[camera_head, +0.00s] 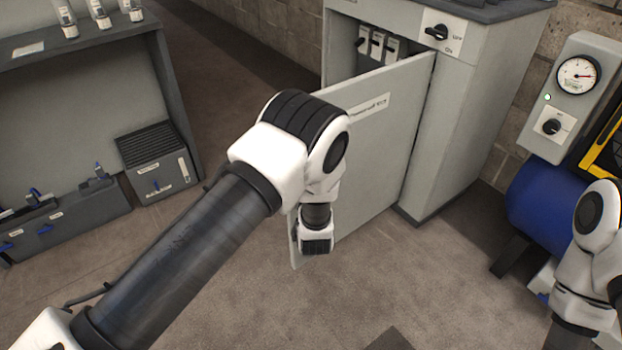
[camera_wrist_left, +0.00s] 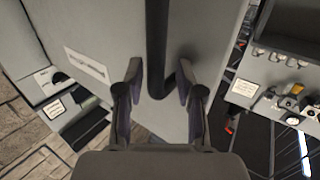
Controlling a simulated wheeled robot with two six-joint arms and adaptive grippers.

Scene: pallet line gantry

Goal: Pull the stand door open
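The stand door (camera_head: 385,130) is a grey panel with a white label, swung well out from the stand (camera_head: 455,110) in the head view. Switches show in the opening behind it. My left arm crosses in front of the door and hides its handle side. In the left wrist view, the door (camera_wrist_left: 205,25) fills the middle, with a dark bar-like handle (camera_wrist_left: 157,40) running down it. My left gripper (camera_wrist_left: 160,82) is open, with one finger on each side of the handle and gaps visible. My right gripper is out of view; only part of the right arm shows.
A grey bench with switch boxes (camera_head: 155,160) stands at the left. A gauge panel (camera_head: 575,90) and a blue tank (camera_head: 545,205) are at the right. The brown floor (camera_head: 375,275) around the door's lower edge looks clear.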

